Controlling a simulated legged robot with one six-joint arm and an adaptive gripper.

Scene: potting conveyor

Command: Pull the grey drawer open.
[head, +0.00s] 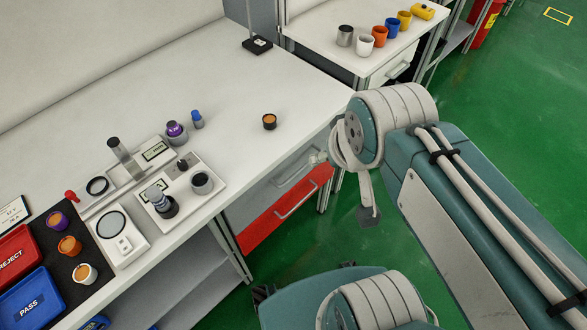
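The grey drawer (258,201) is under the right end of the white bench, directly above a red drawer. Its front looks flush with the red drawer's front, so it appears closed. Its pale bar handle (294,173) runs along the front. My gripper (345,186) is at the end of my arm, just right of the grey drawer in the picture. One finger hangs down and ends in a dark grey pad, apart from the handle. The other side is mostly hidden by the wrist, and a small pale part reaches left near the drawer's right end. Nothing shows held.
The red drawer (288,207) has its own bar handle below. The white bench top (240,70) carries devices, small pots and a brown-topped cup (269,121). A second bench (310,35) with coloured cups stands behind. Green floor (500,130) is clear to the right.

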